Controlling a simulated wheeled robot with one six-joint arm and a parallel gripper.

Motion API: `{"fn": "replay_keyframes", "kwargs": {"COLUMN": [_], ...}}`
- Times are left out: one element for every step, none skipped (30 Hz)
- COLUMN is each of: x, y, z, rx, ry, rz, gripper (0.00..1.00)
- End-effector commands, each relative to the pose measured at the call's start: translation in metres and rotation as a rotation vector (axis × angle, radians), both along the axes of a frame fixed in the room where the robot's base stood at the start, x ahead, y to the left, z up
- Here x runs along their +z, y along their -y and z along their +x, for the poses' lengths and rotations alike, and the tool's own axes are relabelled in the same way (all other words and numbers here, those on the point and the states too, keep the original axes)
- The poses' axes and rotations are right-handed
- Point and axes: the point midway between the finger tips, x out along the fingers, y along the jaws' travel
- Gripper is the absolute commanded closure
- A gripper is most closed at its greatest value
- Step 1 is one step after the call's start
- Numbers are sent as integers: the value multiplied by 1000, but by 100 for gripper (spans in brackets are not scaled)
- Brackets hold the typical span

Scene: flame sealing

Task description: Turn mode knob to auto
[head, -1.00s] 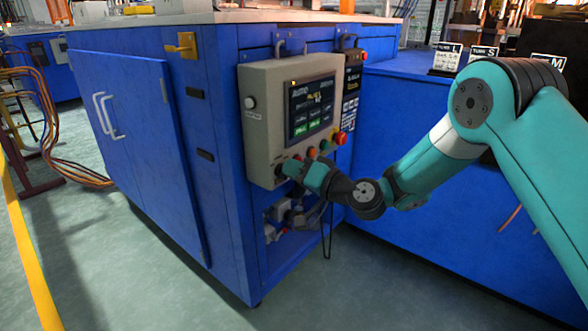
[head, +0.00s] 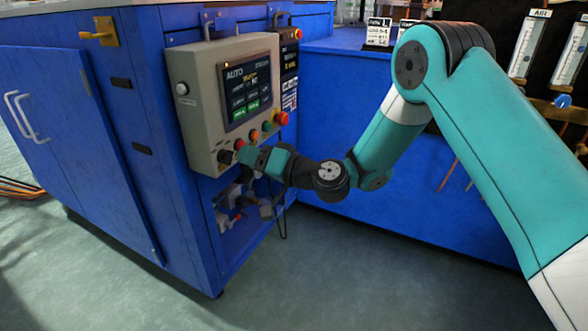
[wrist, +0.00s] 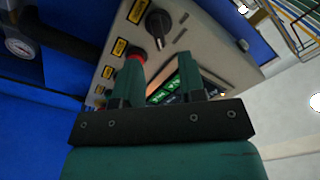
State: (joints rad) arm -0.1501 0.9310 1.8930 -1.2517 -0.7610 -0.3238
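The mode knob is a black round knob (head: 226,157) at the lower left of the beige control panel (head: 205,95). A black knob (wrist: 158,25) also shows in the wrist view, beyond the fingertips and apart from them. My gripper (head: 247,155) is close in front of the panel's lower left, just right of the knob. In the wrist view my gripper (wrist: 160,72) has its two fingers spread, with nothing held between them.
A red button (wrist: 137,56) sits beside the knob, near one finger. Orange (head: 253,134) and green (head: 266,126) buttons and a larger red one (head: 281,118) follow up the panel's edge. Pipe fittings (head: 235,197) sit below the panel. A blue cabinet (head: 85,160) stands left.

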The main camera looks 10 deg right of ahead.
Motion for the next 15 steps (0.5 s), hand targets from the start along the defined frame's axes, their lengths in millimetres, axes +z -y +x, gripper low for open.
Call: {"fn": "replay_keyframes", "kwargs": {"x": [-1, -1, -2, -2, -1, -8, -9, -9, -9, -8, -8, -8, -8, -7, -7], "y": [13, 19, 27, 34, 40, 47, 53, 58, 65, 67, 70, 75, 78, 81, 84], "z": [-7, -12, -19, -24, -29, -34, -38, -43, -48, -50, -52, -56, -59, -61, -65], "rx": [-6, -7, -6, -7, -6, -7, -6, -6, -6, -5, -5, -5, -4, -4, -4], "ry": [-6, -6, -7, -7, -6, -2, 0, 1, 2, 4, 4, 5, 5, 5, 4], "rz": [1, 2, 1, 1, 2, 1, 1, 2, 2, 1, 1, 0, 0, 0, 0], "gripper": [63, 63, 63, 63, 63, 63, 63, 63, 63, 63, 63, 63, 63, 63, 63]}}
